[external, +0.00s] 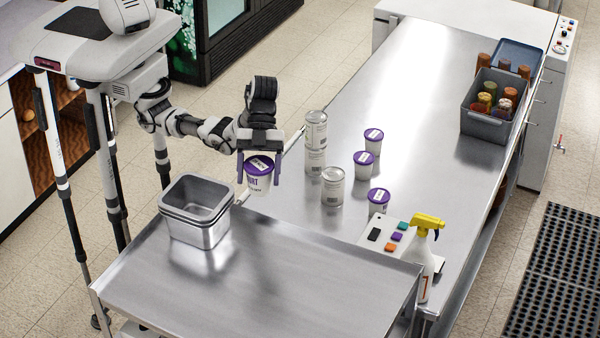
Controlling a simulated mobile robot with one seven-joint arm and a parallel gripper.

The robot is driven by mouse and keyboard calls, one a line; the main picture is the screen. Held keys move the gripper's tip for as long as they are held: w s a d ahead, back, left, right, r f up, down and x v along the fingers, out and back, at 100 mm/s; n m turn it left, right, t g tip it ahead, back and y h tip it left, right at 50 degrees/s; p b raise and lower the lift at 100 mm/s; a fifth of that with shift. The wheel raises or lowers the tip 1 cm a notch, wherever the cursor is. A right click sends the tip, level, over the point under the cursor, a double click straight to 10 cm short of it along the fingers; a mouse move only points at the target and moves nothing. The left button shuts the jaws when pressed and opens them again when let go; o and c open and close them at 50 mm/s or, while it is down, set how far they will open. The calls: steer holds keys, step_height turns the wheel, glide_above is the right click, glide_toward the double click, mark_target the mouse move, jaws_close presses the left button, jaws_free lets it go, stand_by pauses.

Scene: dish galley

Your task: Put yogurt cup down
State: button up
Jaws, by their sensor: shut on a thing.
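The cup is upright between the two fingers, near the left edge of the long steel table (400,85). It appears held in the air, though its exact height is hard to tell. Three similar yogurt cups stand on the table: one at the back (374,143), one in the middle (364,166) and one nearer the front (378,203).
Nested steel pans (196,222) sit on the front steel table (290,290). A spray bottle (426,250) and a white board with colored blocks (388,243) are at right. A grey bin (487,122) holds jars. The front table's middle is clear.

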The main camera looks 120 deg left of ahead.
steer(key=p, duration=0.3)
glide_above(263, 250)
step_height(263, 250, down, 19)
steer(key=shift+f, duration=0.1)
steer(key=shift+f, duration=0.2)
steer(key=o, duration=1.1)
steer(key=shift+r, duration=0.2)
steer(key=shift+s+a+r, duration=0.1)
steer(key=shift+a+r, duration=0.05)
steer(key=shift+a, duration=0.05)
steer(key=b+v, duration=0.4)
steer(key=v, duration=0.7)
steer(key=shift+a+r, duration=0.15)
steer(key=shift+r, duration=0.05)
steer(key=shift+o, duration=0.2)
